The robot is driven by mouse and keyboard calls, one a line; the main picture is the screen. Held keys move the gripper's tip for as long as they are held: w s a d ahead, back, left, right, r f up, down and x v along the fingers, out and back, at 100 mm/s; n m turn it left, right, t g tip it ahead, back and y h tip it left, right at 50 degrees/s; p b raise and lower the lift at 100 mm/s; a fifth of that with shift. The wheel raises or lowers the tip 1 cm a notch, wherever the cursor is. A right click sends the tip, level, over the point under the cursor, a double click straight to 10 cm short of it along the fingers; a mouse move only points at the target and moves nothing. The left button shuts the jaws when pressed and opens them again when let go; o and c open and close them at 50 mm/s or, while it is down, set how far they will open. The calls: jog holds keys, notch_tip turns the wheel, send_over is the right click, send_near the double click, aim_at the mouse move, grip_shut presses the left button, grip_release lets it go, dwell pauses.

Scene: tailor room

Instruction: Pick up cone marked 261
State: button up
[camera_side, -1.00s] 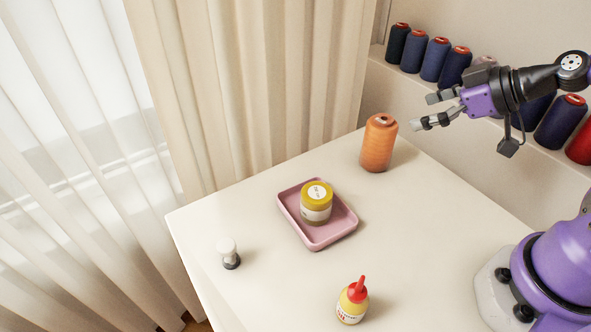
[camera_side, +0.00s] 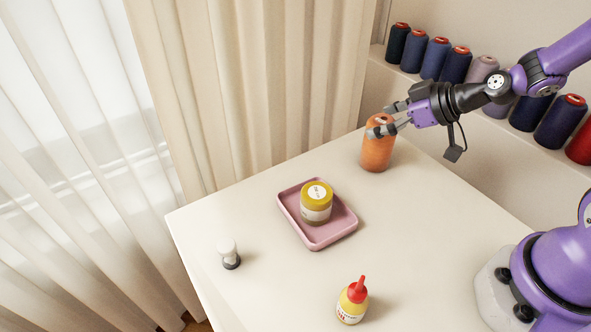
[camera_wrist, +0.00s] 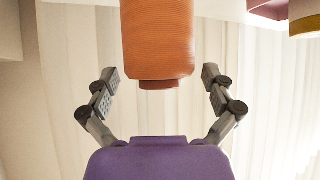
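An orange thread cone (camera_side: 376,155) stands upright near the back corner of the white table. In the wrist view the cone (camera_wrist: 158,40) shows upside down, centred ahead of and between the finger tips. No number on it can be read. My gripper (camera_side: 391,119) is open with one finger at either side of the cone's upper part in the side view, overlapping it there. In the wrist view the fingers of my gripper (camera_wrist: 160,78) are spread wide, with a clear gap on both sides of the cone.
A pink tray (camera_side: 328,243) holds a yellow-lidded jar (camera_side: 316,206) at mid-table. A small white-topped item (camera_side: 228,253) stands front left, a red-capped bottle (camera_side: 353,300) in front. Several dark cones (camera_side: 435,60) line the shelf behind. The table between tray and bottle is clear.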

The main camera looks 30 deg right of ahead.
jog(key=c, duration=1.1)
